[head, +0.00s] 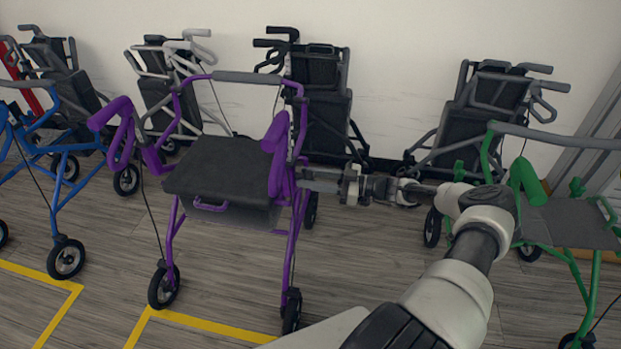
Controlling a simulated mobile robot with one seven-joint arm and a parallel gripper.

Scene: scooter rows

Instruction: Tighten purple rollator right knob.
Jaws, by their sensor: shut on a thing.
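The purple rollator (225,170) stands upright left of centre, with a dark seat, a grey backrest bar and purple handles. My arm reaches in from the lower right. My gripper (304,180) points left at the rollator's right-hand upright, just below the right handle (277,150). Its jaws are shut at the upright, on what appears to be the right knob. The knob itself is hidden by the fingers, so its turn and tightness cannot be seen.
A blue rollator (60,190) stands at left and a green one (520,170) at right. Folded wheelchairs or rollators (318,100) line the white wall. Yellow lines (200,322) mark the wooden floor. Floor between the purple and green rollators is mostly clear beneath my arm.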

